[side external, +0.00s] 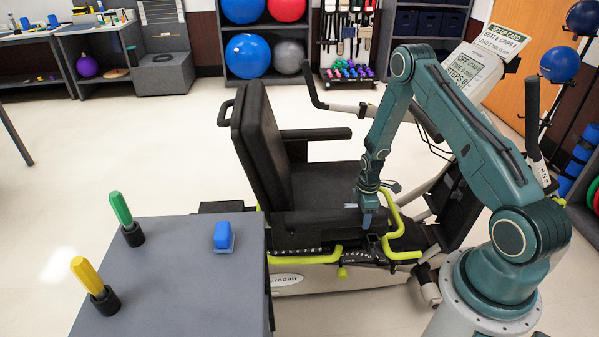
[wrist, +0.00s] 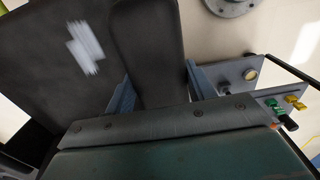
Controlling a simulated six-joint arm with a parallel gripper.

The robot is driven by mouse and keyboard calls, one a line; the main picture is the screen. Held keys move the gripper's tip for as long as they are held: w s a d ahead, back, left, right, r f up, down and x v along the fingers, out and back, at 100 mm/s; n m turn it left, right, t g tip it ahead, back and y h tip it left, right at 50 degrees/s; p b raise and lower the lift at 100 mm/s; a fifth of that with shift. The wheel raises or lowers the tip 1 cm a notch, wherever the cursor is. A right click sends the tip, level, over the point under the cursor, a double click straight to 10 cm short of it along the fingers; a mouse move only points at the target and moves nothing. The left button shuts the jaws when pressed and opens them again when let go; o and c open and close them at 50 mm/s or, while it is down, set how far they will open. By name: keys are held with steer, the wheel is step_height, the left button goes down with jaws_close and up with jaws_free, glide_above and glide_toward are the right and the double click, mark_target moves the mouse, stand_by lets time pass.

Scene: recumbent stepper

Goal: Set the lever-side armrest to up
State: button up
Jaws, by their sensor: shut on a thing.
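The lever-side armrest (side external: 318,222) is a black padded bar on the near side of the stepper seat, lying about level in the side external view. My gripper (side external: 368,212) is at its front end, pointing down. In the wrist view the dark armrest (wrist: 150,45) runs between the two blue-grey fingers of my gripper (wrist: 160,88), which are closed around its sides. The far armrest (side external: 316,134) is also about level. A yellow-green lever (side external: 392,222) stands just right of my gripper.
The black backrest (side external: 262,145) rises left of the seat (side external: 325,185). A grey table (side external: 180,275) at the front left holds a green-handled tool (side external: 121,210), a yellow-handled one (side external: 86,272) and a blue block (side external: 223,236). Handlebars and console stand behind my arm.

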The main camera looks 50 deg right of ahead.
steer(key=w+a+r+g+h, duration=0.1)
steer(key=r, duration=0.2)
steer(key=w+a+r+g+h, duration=0.1)
steer(key=r, duration=0.3)
steer(key=w+a+r+g+h, duration=0.1)
steer(key=r+g+h, duration=0.1)
steer(key=r, duration=0.2)
steer(key=shift+w+a+r, duration=0.1)
steer(key=shift+a, duration=0.05)
steer(key=shift+w+a+r+g+h, duration=0.4)
steer(key=shift+w+a+r, duration=0.1)
steer(key=shift+r, duration=0.25)
steer(key=shift+w+a+r+g+h, duration=0.4)
steer(key=shift+w+a+r, duration=0.1)
steer(key=shift+r, duration=0.2)
steer(key=shift+w+a+r+g+h, duration=0.4)
steer(key=shift+a+r, duration=0.1)
steer(key=shift+r, duration=0.25)
steer(key=o, duration=1.4)
steer(key=shift+w, duration=0.1)
steer(key=shift+w+a+r, duration=0.25)
steer(key=shift+r, duration=1.25)
steer(key=shift+w+a+r, duration=0.2)
steer(key=shift+a+r, duration=0.05)
steer(key=shift+r, duration=1.3)
steer(key=shift+w+a+r, duration=0.25)
steer(key=shift+r, duration=1.25)
